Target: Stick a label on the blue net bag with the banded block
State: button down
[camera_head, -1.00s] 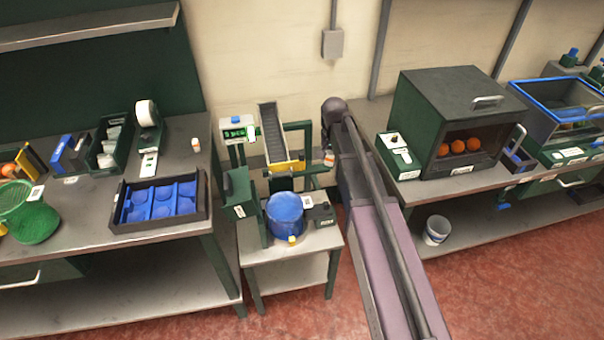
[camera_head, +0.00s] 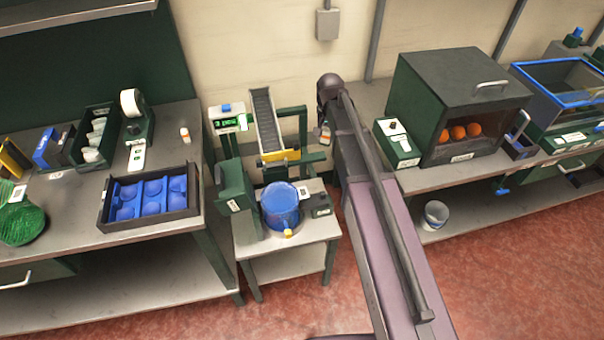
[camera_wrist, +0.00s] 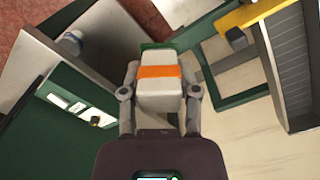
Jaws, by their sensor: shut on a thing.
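My gripper (camera_wrist: 160,95) is shut on the banded block (camera_wrist: 157,92), a pale block with an orange band. A green edge shows at its far end; whether a label is on its face is hidden. In the head view my gripper (camera_head: 326,132) is small, above and right of the small table. A blue see-through bag-like thing (camera_head: 281,203), which looks like the blue net bag, stands on that table with a yellow piece at its front foot. My gripper is apart from it.
A yellow-ended chute (camera_head: 264,125) slopes above the bag, with a green-framed display (camera_head: 227,122) beside it. A green box (camera_head: 236,187) stands left of the bag and a small dark box (camera_head: 319,204) right. A label roll (camera_head: 131,103) and blue tray (camera_head: 150,197) are on the left bench.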

jog(key=b, duration=1.1)
send_over(303, 192)
jog(key=w+d, duration=0.1)
notch_tip(303, 192, down, 12)
jog(key=r, duration=0.1)
jog(key=shift+s+a+f+n+b, duration=0.2)
jog(key=shift+a+f+b, duration=0.05)
jog(key=shift+f+b, duration=0.15)
jog(key=shift+s+a+f+n+b, duration=0.15)
jog(key=shift+a+f+n+b, duration=0.05)
jog(key=shift+f+b, duration=0.2)
jog(key=shift+f, duration=0.1)
jog(key=shift+f+b, duration=2.9)
jog(key=shift+b, duration=0.05)
jog(key=shift+f+b, duration=0.55)
jog(key=shift+b, duration=0.05)
notch_tip(303, 192, up, 7)
jog(key=p, duration=0.7)
